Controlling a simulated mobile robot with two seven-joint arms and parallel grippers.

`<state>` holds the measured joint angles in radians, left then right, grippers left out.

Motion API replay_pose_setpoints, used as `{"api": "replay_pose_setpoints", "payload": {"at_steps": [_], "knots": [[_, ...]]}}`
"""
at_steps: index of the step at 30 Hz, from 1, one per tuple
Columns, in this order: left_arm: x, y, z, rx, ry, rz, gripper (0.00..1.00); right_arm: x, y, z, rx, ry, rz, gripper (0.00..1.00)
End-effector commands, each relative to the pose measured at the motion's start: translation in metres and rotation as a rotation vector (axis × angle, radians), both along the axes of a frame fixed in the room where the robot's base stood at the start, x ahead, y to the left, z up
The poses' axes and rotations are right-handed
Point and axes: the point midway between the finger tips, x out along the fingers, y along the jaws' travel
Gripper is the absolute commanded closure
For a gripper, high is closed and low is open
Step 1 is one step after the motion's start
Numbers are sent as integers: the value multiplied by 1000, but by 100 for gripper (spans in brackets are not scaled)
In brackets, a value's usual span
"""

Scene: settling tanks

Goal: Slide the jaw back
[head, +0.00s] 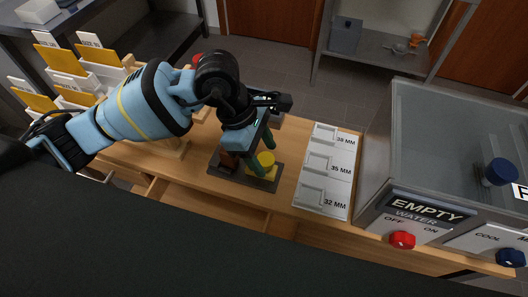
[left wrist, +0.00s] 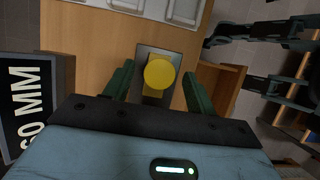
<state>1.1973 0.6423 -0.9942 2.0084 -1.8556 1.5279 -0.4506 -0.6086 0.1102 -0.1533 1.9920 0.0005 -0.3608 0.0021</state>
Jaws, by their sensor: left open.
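Which of these is the jaw I cannot tell for certain. My left gripper (head: 263,153) is over the plate, with its green fingers pointing down on either side of the yellow piece. In the left wrist view the yellow piece (left wrist: 159,75) sits between the open left fingers (left wrist: 158,86), with a gap on each side. The brown block is partly hidden by the gripper.
A white size tray (head: 327,168) marked 38, 35 and 32 MM lies right of the plate. A glass-walled tank (head: 450,140) with red (head: 402,240) and blue knobs stands further right. Card holders (head: 75,75) crowd the left. An open drawer (head: 213,204) is at the bench front.

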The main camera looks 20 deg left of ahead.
Motion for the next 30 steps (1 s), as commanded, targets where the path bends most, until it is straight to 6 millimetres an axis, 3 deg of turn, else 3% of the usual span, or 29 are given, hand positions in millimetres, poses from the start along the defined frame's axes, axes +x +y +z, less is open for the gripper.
{"api": "replay_pose_setpoints", "payload": {"at_steps": [13, 30], "knots": [[1, 24, 59, 0, -3, 1, 44, 0, -1, -2, -3, 0, 3, 100], [1, 26, 65, -1, -1, -1, 44, 1, -1, -2, -2, -2, 3, 100]]}}
